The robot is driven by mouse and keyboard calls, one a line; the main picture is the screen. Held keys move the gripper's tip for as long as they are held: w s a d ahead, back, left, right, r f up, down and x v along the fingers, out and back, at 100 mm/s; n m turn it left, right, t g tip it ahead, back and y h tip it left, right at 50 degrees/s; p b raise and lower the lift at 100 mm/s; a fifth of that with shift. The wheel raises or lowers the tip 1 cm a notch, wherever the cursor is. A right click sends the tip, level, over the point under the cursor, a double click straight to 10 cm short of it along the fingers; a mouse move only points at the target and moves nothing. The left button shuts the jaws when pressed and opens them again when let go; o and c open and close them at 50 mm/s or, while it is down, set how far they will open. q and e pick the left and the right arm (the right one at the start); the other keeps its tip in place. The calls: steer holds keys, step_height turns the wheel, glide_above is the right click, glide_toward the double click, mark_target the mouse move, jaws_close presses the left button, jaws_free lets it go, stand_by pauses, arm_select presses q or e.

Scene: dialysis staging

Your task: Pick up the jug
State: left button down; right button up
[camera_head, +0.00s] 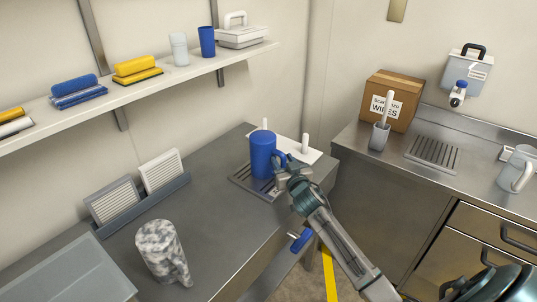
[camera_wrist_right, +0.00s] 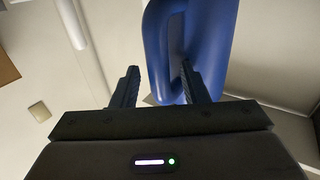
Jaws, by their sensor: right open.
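A blue jug (camera_head: 262,155) stands upright on a slotted drain plate (camera_head: 243,178) at the far end of the left counter, its handle toward the right. My right gripper (camera_head: 283,172) is open at the handle side of the jug. In the right wrist view, the blue jug (camera_wrist_right: 215,35) fills the upper middle. The open fingers of my right gripper (camera_wrist_right: 160,76) appear to lie on either side of the handle strip, the right finger overlapping the handle opening. Whether they touch it cannot be told. My left gripper is not in view.
A speckled jug (camera_head: 162,252) stands at the near left; a grey jug (camera_head: 517,169) stands on the right counter. A file rack (camera_head: 140,207) sits by the wall below a loaded shelf (camera_head: 145,85). A cardboard box (camera_head: 392,98) stands at the back right.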

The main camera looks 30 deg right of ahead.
jaws_close()
steer(key=shift+r, duration=0.15)
